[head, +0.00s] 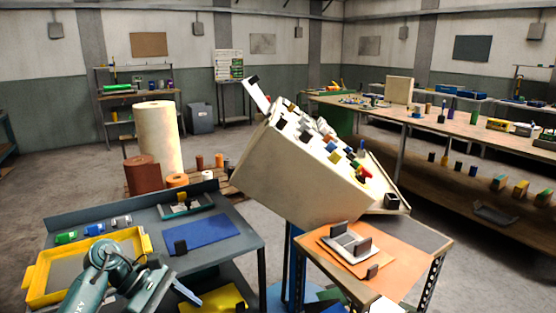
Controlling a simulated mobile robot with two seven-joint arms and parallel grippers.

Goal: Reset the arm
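My teal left arm (105,258) comes in at the bottom left, bent over the front of the grey bench. Its end points down and right toward the bench's lower front. The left gripper is mostly cut off or hidden there, and a slim blue-grey part (187,293) shows near it. I cannot tell whether the gripper is open or shut, and I see nothing clearly held. My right arm and gripper are not in view.
A yellow tray (36,297), blue mat (200,233) and small grey tray (188,210) lie on the left bench. A tilted cream case (285,180) with several coloured blocks stands mid-view. An orange-topped table (316,264) is at right. Floor between benches is open.

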